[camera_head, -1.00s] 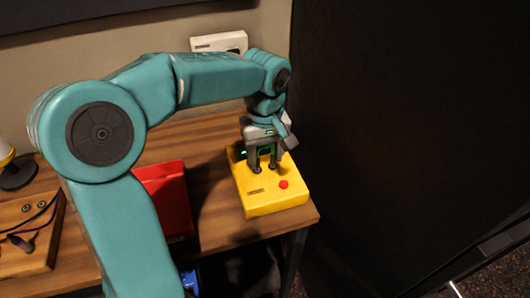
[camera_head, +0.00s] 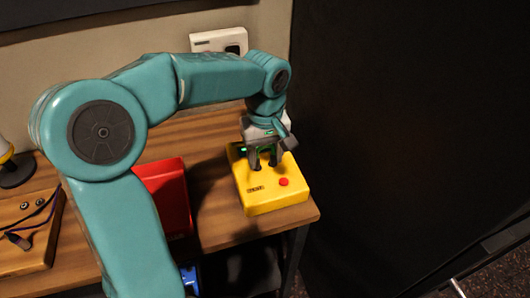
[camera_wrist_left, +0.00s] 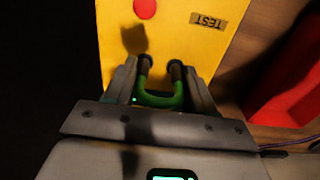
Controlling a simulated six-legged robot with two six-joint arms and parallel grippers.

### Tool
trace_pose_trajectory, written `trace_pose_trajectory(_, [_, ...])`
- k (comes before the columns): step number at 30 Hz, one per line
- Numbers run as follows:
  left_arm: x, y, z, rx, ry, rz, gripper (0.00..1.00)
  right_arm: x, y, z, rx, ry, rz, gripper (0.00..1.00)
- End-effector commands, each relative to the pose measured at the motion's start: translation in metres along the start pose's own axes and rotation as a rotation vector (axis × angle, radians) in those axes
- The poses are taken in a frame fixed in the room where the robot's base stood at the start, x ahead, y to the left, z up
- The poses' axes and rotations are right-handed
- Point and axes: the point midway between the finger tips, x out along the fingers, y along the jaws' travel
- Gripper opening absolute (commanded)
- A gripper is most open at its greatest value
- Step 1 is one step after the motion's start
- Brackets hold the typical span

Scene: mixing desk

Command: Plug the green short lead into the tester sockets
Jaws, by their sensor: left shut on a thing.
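The yellow tester (camera_head: 268,200), with a red button and a "TEST" label, sits near the right end of the desk. It also fills the top of the left wrist view (camera_wrist_left: 175,25). My left gripper (camera_head: 264,163) is directly above it, pointing down. It is shut on the green short lead (camera_wrist_left: 160,98), a U-shaped piece with two dark plug ends that point to the tester's face. The plug ends are at or very near the face; I cannot tell how deep they sit. The sockets are mostly hidden by the plugs and fingers. My right gripper is out of view.
A red bin (camera_head: 165,195) stands left of the tester, close to my arm. A wooden board (camera_head: 28,235) with dark leads lies at the far left. A white box (camera_head: 218,42) is on the wall behind. The desk's right edge is just past the tester.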

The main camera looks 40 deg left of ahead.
Motion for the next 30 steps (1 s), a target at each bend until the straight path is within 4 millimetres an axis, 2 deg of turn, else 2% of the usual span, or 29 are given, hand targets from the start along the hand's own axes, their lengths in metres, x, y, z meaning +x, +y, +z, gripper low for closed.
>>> trace_pose_trajectory(2, [0.003,0.0,0.0,0.0,0.0,0.0,0.18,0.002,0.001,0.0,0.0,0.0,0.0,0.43])
trace_pose_trajectory(3, [0.001,0.0,0.0,0.0,0.0,0.0,0.67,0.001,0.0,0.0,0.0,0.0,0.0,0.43])
trace_pose_trajectory(5, [0.001,0.0,0.0,0.0,0.0,0.0,0.84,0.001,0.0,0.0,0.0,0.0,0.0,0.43])
trace_pose_trajectory(13, [0.001,0.0,0.0,0.0,0.0,0.0,0.84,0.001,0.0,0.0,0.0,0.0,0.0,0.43])
trace_pose_trajectory(17, [-0.008,0.001,0.0,0.0,0.001,0.002,0.84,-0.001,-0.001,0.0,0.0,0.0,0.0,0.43])
trace_pose_trajectory(20, [-0.026,0.001,0.0,0.0,0.002,0.004,0.84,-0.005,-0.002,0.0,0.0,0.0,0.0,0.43])
trace_pose_trajectory(30, [-0.11,0.001,0.0,0.001,0.002,0.004,0.84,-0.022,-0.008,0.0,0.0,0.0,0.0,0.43])
